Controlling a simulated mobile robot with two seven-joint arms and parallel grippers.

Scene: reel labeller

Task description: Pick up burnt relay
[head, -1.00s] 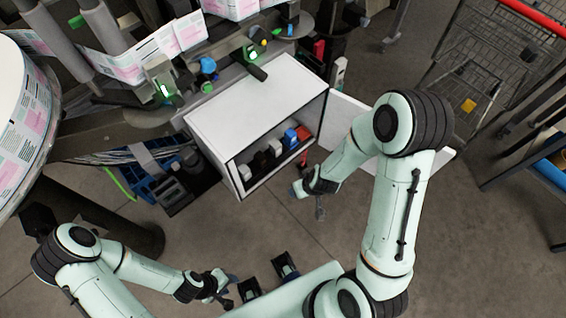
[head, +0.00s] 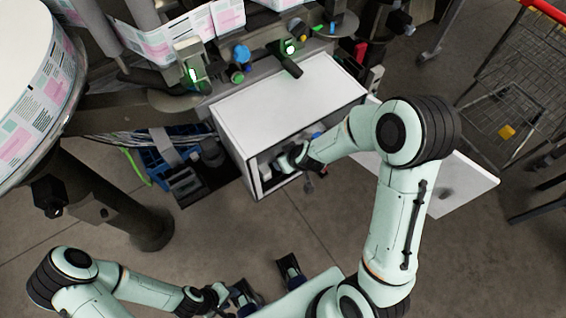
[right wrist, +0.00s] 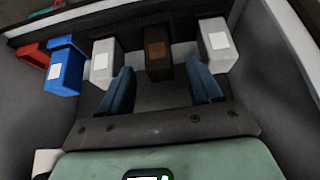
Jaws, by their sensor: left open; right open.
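The burnt relay (right wrist: 158,55) is a dark brown block with a brown label, standing in a row inside the open cabinet (head: 290,92). My right gripper (right wrist: 161,86) is open and reaches into the cabinet. In the right wrist view its two blue fingers point at the burnt relay, one toward each side, with the relay just beyond the tips; I cannot tell whether they touch it. In the head view my right gripper (head: 284,164) is at the cabinet opening, and the arm hides most of the row. My left gripper (head: 222,300) is open and empty, low over the floor near my base.
A white relay (right wrist: 104,62) stands left of the burnt one and another white relay (right wrist: 219,44) right of it. A blue relay (right wrist: 65,68) and a red relay (right wrist: 33,55) are farther left. Cabinet walls flank the gripper. The open door (head: 462,180) lies to the right.

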